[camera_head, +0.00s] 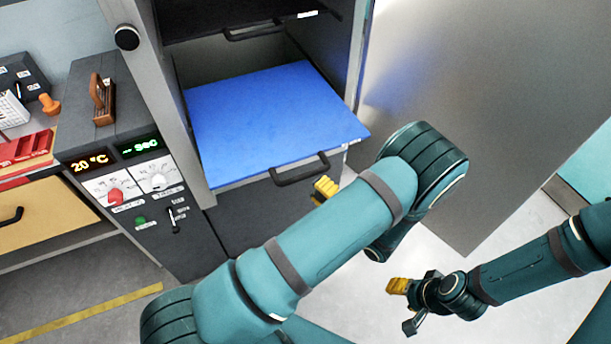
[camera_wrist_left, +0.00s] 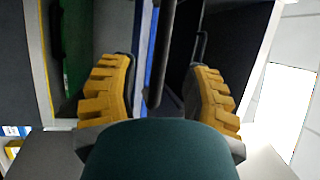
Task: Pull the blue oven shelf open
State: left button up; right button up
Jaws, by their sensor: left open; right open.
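The blue oven shelf (camera_head: 270,115) lies flat in the lower part of the oven, with its front edge at the opening and its right corner slightly past the frame. Its dark bar handle (camera_head: 300,172) is on the front edge. My left gripper (camera_head: 326,188) is just right of and below the handle, partly hidden by my arm. In the left wrist view, the open yellow fingers (camera_wrist_left: 160,88) stand on either side of the dark handle bar (camera_wrist_left: 158,55), with gaps on both sides. My right gripper (camera_head: 402,287) is open and empty over the floor, away from the oven.
The oven door (camera_head: 480,110) stands open on the right. A dark upper shelf with a handle (camera_head: 252,32) is above the blue one. A control panel (camera_head: 130,180) and a bench with a drawer (camera_head: 45,215) are on the left. Floor is free in front.

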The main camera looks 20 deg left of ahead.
pick_arm(q)
jog(key=shift+v, duration=2.35)
jog(key=w+a+f+n+t+h, duration=0.1)
jog(key=w+a+f+n+h, duration=0.2)
jog(key=f+h, duration=0.85)
jog(key=s+d+g+h, duration=0.2)
jog(key=s+d+h, duration=0.1)
jog(key=s+h, duration=0.2)
jog(key=s+d+r+n+g+h, duration=0.1)
jog(key=s+d+g+h, duration=0.2)
jog(key=s+h, duration=0.3)
jog(key=s, duration=0.2)
jog(key=shift+s+d+g, duration=0.2)
jog(key=shift+s+g, duration=0.1)
jog(key=shift+s, duration=0.05)
